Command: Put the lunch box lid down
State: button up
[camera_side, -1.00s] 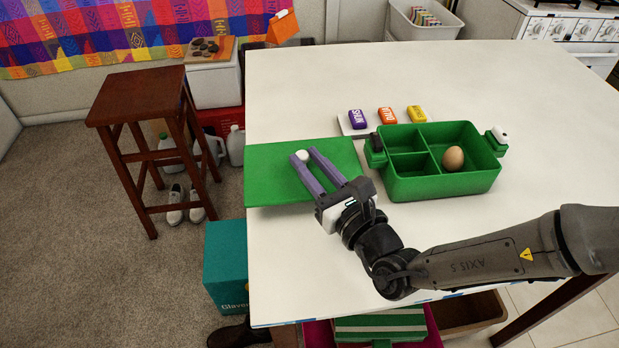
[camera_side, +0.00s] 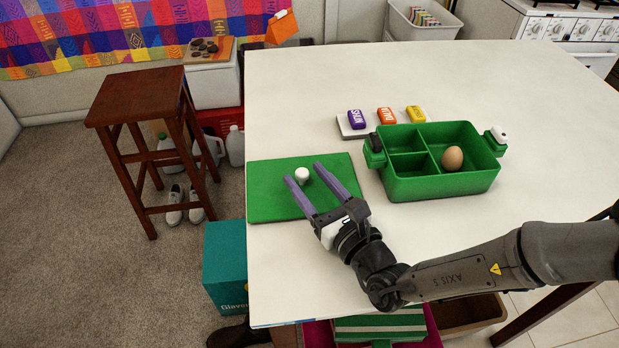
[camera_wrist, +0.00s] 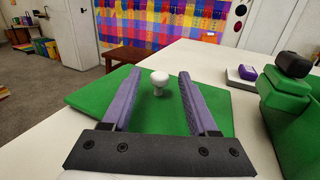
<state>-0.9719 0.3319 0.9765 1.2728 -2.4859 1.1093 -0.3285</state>
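The green lid (camera_side: 270,200) lies flat on the white table, left of the green lunch box (camera_side: 440,185), with its white knob (camera_side: 302,175) upright. In the wrist view the lid (camera_wrist: 100,95) and knob (camera_wrist: 159,80) are straight ahead. My gripper (camera_side: 310,172) is open, its purple fingers spread on either side of the knob and apart from it. It also shows in the wrist view (camera_wrist: 160,74). The lunch box is open, with a brown egg (camera_side: 453,158) in its right compartment. The two left compartments look empty.
A white board with purple (camera_side: 355,119), orange (camera_side: 385,116) and yellow (camera_side: 415,114) blocks lies behind the box. Latches stick out at the box's ends. The lid is near the table's left edge. The back of the table is clear.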

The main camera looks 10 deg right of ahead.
jog(key=shift+r, duration=0.15)
jog(key=shift+s+d, duration=0.1)
jog(key=shift+s, duration=0.2)
jog(key=v, duration=0.7)
